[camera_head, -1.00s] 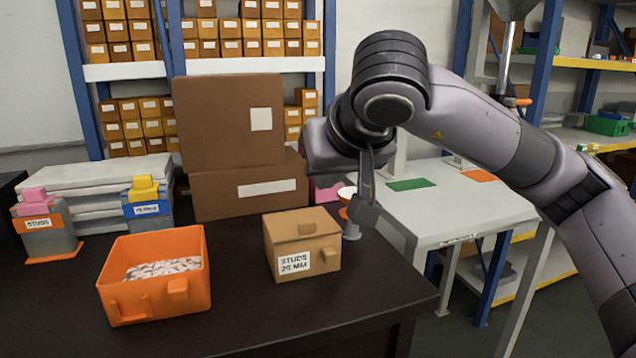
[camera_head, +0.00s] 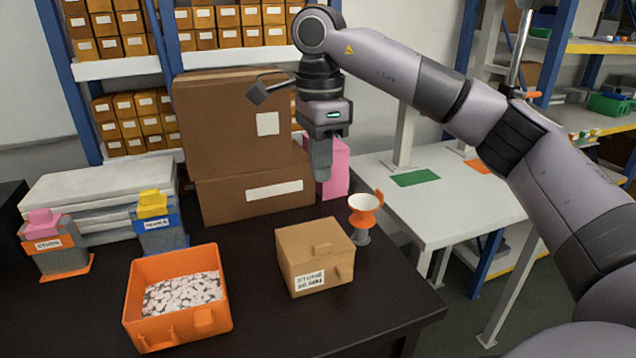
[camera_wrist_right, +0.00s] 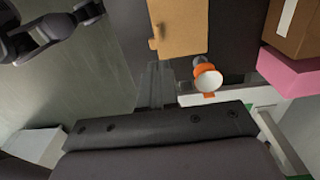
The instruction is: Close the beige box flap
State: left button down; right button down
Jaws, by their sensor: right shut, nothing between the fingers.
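The beige box (camera_head: 316,262), with a white label on its front, stands on the dark table; it also shows at the top of the wrist view (camera_wrist_right: 182,25). Its top flap (camera_head: 314,240) lies flat over the opening and looks closed, with a small tab on it. My right gripper (camera_head: 321,172) points down behind and above the box, apart from it, near the pink box. Its fingers (camera_wrist_right: 155,85) are shut and empty. My left gripper is not in the head view; a dark arm part at the wrist view's top left may be mine.
An orange bin (camera_head: 178,300) of pale pieces stands left of the box. An orange-white funnel (camera_head: 364,210) stands close at its right. Brown cartons (camera_head: 245,185) and a pink box (camera_head: 335,168) stand behind. The table's right edge is near; a white side table (camera_head: 440,205) lies beyond.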

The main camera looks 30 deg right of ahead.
aim_at(322, 243)
jog(key=f, duration=1.3)
jog(key=shift+s, duration=0.2)
jog(key=shift+f+b, duration=0.25)
jog(key=shift+b, duration=0.1)
jog(key=shift+r, duration=0.1)
